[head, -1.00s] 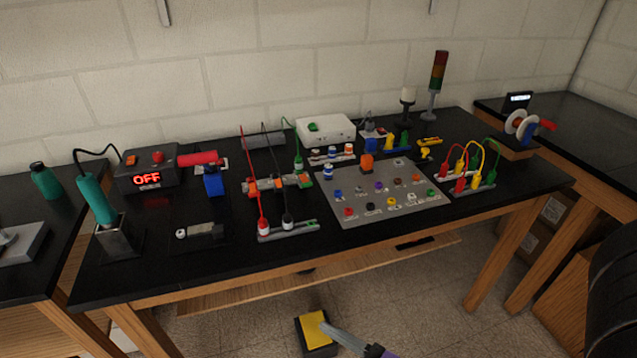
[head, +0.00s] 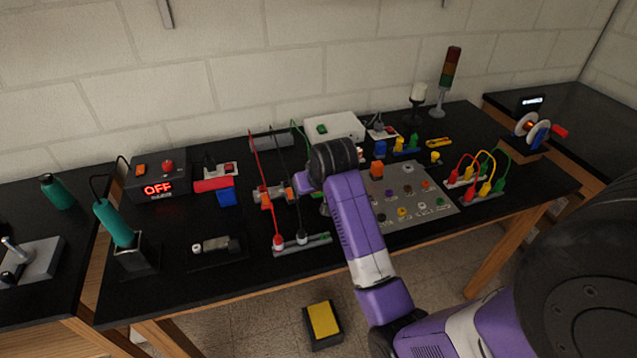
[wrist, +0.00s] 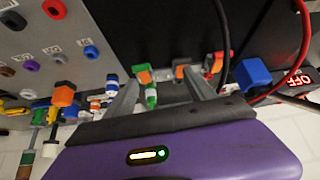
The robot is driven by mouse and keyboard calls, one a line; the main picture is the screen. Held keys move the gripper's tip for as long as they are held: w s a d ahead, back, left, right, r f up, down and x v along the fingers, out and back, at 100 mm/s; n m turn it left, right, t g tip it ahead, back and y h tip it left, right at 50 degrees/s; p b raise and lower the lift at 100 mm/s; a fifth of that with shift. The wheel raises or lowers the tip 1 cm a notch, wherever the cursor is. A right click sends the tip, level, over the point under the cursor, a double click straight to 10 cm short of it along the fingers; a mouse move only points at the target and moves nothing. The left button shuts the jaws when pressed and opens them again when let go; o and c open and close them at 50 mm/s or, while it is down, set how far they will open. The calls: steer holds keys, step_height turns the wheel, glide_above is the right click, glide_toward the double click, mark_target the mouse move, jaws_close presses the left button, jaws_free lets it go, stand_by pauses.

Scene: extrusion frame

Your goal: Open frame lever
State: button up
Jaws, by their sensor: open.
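The extrusion frame (head: 258,194) is a small grey rail with orange levers (head: 266,202), mid-bench in the head view. My arm hides its right part. In the wrist view one orange lever (wrist: 143,77) and a second orange lever (wrist: 181,70) show in the gap between my fingers, beyond the tips. A green and white plug (wrist: 151,97) shows just below the first lever. My gripper (wrist: 165,88) is open, with nothing between its fingers. Whether a finger touches the frame cannot be told. In the head view my purple gripper body (head: 306,183) is over the frame's right side; its fingertips are hidden.
Red and black cables (head: 255,170) rise from the front plug rail (head: 310,244) past the frame. A grey panel of coloured sockets (head: 425,210) lies to the right. A blue block (head: 227,198) and the OFF box (head: 158,187) stand left. Black bench shows before the frame.

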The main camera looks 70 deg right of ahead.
mark_target(319, 194)
step_height(319, 194, up, 3)
steer(key=s+d+m+g+y, duration=0.1)
steer(key=s+d+g, duration=0.1)
steer(key=shift+y, duration=0.3)
steer(key=p+x, duration=0.1)
steer(key=x, duration=0.6)
steer(key=shift+d+f+p, duration=0.1)
steer(key=shift+d+p, duration=0.1)
steer(key=shift+p, duration=0.2)
steer(key=shift+c, duration=0.2)
steer(key=c, duration=1.3)
steer(key=shift+c, duration=0.2)
